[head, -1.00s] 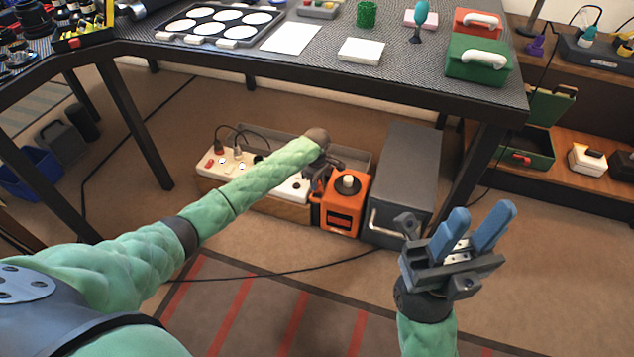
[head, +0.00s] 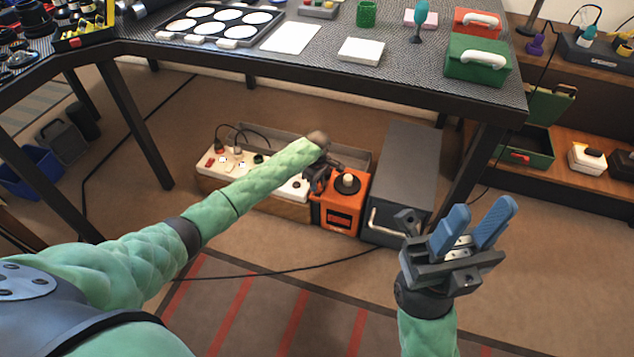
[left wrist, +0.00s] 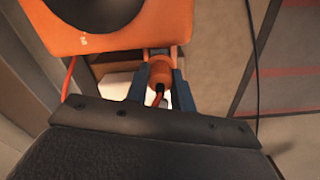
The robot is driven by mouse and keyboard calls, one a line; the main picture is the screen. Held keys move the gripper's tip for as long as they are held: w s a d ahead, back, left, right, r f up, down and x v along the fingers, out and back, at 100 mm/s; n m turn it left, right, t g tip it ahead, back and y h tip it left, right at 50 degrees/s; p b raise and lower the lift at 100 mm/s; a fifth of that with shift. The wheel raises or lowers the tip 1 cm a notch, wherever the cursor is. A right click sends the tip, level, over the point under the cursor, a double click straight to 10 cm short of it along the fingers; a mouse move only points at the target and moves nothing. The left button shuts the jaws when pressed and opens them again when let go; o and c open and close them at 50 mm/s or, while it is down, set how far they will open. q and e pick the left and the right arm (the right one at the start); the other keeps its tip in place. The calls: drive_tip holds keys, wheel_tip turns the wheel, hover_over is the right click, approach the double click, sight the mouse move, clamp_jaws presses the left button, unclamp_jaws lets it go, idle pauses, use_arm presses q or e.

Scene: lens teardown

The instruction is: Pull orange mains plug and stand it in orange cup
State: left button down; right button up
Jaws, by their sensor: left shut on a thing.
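In the left wrist view an orange plug (left wrist: 160,74) with a reddish cord sits between the two blue fingers of my left gripper (left wrist: 158,88), which is shut on it. In the head view my left gripper (head: 318,180) is at the right end of the white power strip (head: 215,167), beside the orange box; my arm hides the plug there. I cannot tell whether the plug is still in a socket. My right gripper (head: 482,210) is open and empty, raised at the front right. I cannot make out an orange cup.
The orange box (head: 342,216) with a black disc on top stands under the workbench (head: 330,84), left of a dark grey case (head: 400,185). The bench edge overhangs the area. Floor in front is mostly clear, with a black cable (head: 270,272).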

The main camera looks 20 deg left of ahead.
use_arm(q)
drive_tip(key=shift+f, duration=0.25)
drive_tip(key=shift+f+p, duration=0.3)
drive_tip(key=shift+f, duration=0.15)
idle(0.5)
drive_tip(key=shift+f, duration=0.3)
drive_tip(key=c, duration=1.1)
unclamp_jaws()
